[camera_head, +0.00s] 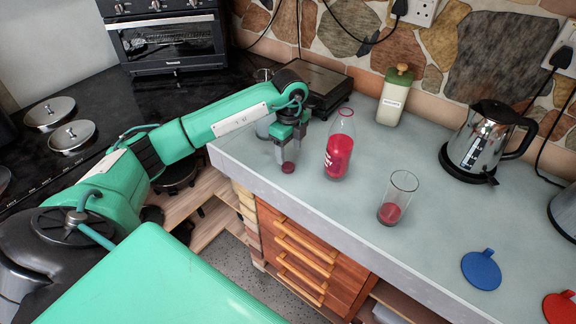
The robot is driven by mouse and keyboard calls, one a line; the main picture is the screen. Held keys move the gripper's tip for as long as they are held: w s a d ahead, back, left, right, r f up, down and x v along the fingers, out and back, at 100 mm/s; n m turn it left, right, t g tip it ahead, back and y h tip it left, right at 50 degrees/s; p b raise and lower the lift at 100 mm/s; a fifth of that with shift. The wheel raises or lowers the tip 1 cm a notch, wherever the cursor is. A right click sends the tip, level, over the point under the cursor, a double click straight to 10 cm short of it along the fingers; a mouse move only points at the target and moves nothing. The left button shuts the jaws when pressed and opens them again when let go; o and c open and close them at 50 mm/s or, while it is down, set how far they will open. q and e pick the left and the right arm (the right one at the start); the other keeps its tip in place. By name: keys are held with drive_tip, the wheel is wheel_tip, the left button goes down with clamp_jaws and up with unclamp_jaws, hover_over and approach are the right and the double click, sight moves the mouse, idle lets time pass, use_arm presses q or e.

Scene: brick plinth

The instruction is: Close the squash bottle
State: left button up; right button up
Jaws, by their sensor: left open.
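The squash bottle (339,150) stands upright on the grey counter, clear at the neck and filled with red drink. Its mouth shows no cap. My right gripper is not in view.
A glass (398,197) with a little red drink stands right of the bottle. A kettle (484,140), a green-lidded container (393,97) and a scale-like appliance (322,88) are behind. Blue (481,270) and red (561,307) discs lie at the right. The counter between bottle and kettle is free.

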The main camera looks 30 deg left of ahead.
sight(288, 166)
use_arm(q)
drive_tip(key=shift+f, duration=0.2)
drive_tip(key=f, duration=0.1)
drive_tip(key=f+p, duration=0.2)
drive_tip(key=shift+s+f, duration=0.25)
drive_tip(key=shift+f, duration=0.65)
drive_tip(key=shift+c, duration=0.4)
drive_tip(key=c, duration=1)
